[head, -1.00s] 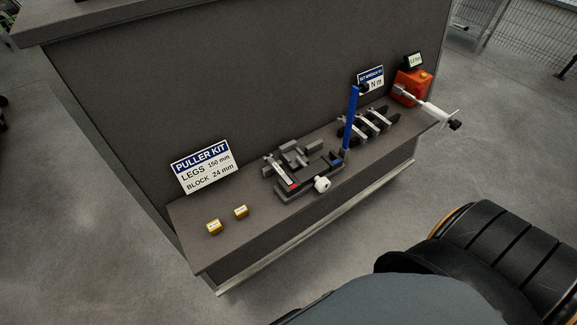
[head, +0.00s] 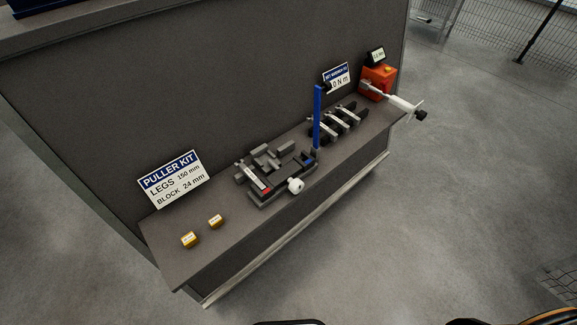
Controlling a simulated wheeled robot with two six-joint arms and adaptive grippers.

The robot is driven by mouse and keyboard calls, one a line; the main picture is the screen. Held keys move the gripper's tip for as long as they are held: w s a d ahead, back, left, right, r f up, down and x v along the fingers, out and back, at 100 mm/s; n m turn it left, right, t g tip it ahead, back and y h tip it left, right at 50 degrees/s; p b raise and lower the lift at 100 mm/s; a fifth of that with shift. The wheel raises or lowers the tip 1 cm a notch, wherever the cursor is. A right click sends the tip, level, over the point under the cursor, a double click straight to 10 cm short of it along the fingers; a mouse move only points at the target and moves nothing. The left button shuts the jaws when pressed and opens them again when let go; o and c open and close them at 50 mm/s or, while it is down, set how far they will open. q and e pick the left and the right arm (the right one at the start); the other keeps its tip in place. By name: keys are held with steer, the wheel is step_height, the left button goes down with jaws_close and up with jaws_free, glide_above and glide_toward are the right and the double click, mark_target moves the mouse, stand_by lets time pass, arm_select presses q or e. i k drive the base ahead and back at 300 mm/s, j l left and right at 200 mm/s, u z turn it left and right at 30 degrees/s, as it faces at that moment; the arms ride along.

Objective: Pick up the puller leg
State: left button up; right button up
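A shelf along the grey cabinet holds the tools. A sign (head: 172,180) reads "PULLER KIT, LEGS 150 mm, BLOCK 24 mm". Further right, several silver-and-black bar tools (head: 336,121) lie side by side. I cannot tell which of these parts is the puller leg. Neither of my grippers is in view.
Two small yellow labelled blocks (head: 190,240) sit at the shelf's left end. A blue upright post (head: 317,115) stands mid-shelf. An orange box (head: 378,82) and a white-handled tool (head: 402,104) are at the right end, the tool overhanging. Open floor (head: 430,215) lies in front.

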mark_target(334, 135)
steer(key=l+u, duration=0.2)
steer(key=u, duration=0.25)
steer(key=i+l+u, duration=0.1)
steer(key=u, duration=0.3)
steer(key=l+u, duration=0.3)
steer(key=u, duration=0.15)
steer(key=l+u, duration=0.2)
steer(key=u, duration=0.25)
steer(key=k+l+u, duration=0.1)
steer(key=u, duration=0.3)
steer(key=k+l+u, duration=0.4)
steer(key=k+l, duration=0.45)
steer(key=l, duration=0.5)
steer(key=k+l+u, duration=0.35)
steer(key=k+l, duration=0.65)
steer(key=i+l, duration=0.1)
steer(key=i, duration=0.3)
